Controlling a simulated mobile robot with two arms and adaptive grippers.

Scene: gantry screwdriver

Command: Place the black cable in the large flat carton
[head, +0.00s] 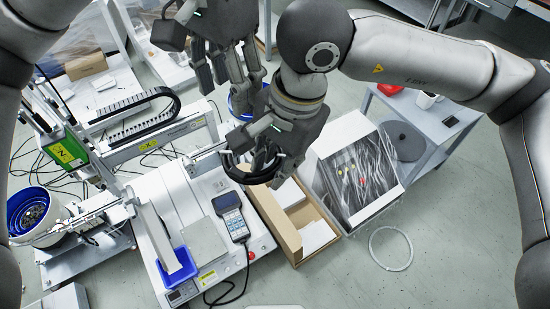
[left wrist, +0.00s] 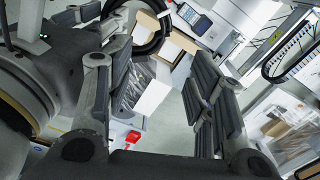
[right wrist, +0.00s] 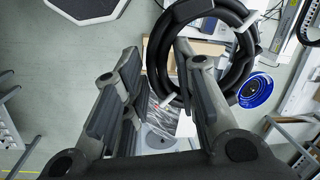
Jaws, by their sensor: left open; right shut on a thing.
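The black cable (head: 250,181) is a coil hanging at my right gripper (head: 266,158), which is shut on it. The coil also shows in the right wrist view (right wrist: 159,55) with pale ties, and at the top of the left wrist view (left wrist: 157,45).
A white box with clear wrap (head: 385,195) stands right of the brown carton. A white machine with a handheld controller (head: 230,210) and blue bin (head: 177,265) stands left. A gantry with a cable chain (head: 130,105) is further left.

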